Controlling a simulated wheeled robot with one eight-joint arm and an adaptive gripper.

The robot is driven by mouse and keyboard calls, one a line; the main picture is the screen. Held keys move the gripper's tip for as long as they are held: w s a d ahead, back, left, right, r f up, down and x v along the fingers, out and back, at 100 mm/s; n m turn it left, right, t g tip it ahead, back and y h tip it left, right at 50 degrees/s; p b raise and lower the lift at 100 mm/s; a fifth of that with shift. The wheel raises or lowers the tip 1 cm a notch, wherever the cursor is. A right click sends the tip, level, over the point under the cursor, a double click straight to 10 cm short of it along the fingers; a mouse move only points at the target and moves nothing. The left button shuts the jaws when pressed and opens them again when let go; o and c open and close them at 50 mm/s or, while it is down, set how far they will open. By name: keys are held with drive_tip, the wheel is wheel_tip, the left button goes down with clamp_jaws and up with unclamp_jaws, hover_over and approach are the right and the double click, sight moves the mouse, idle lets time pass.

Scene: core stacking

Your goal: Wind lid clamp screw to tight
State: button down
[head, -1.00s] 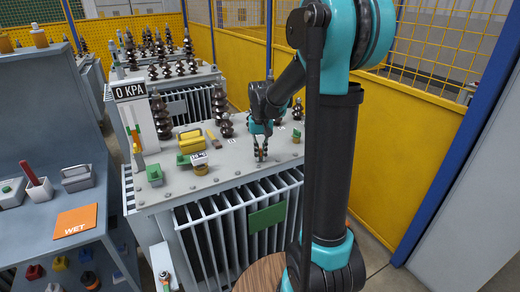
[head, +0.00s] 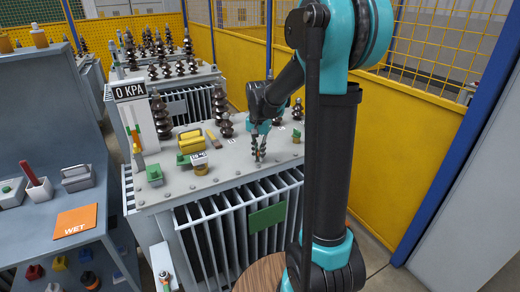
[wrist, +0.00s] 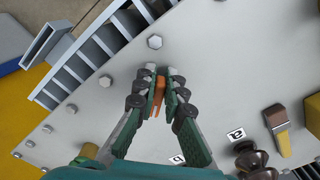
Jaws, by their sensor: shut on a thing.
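My gripper (head: 259,152) points down over the grey lid (head: 235,180) of the front transformer, near its front edge. In the wrist view my gripper (wrist: 158,82) has its green fingers drawn together on a small orange piece (wrist: 157,97), which seems to be the lid clamp screw. The fingers hide most of it, so I cannot tell how far it is wound in. Several hex bolts (wrist: 155,42) show along the lid's edge in the wrist view.
A blue-grey bench (head: 60,140) stands at the left; a yellow fence (head: 400,180) is behind.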

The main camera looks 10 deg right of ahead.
drive_tip(key=m, duration=0.4)
drive_tip(key=shift+w+a+m, duration=0.25)
drive_tip(key=shift+m, duration=0.15)
drive_tip(key=shift+w+m, duration=0.1)
drive_tip(key=shift+m, duration=0.7)
drive_tip(key=m, duration=0.3)
drive_tip(key=shift+w+a, duration=0.1)
drive_tip(key=shift+w, duration=0.1)
drive_tip(key=m, duration=0.2)
drive_tip(key=shift+w+m, duration=0.2)
drive_tip(key=shift+m, duration=0.2)
drive_tip(key=shift+w+m, duration=0.15)
drive_tip(key=shift+m, duration=0.95)
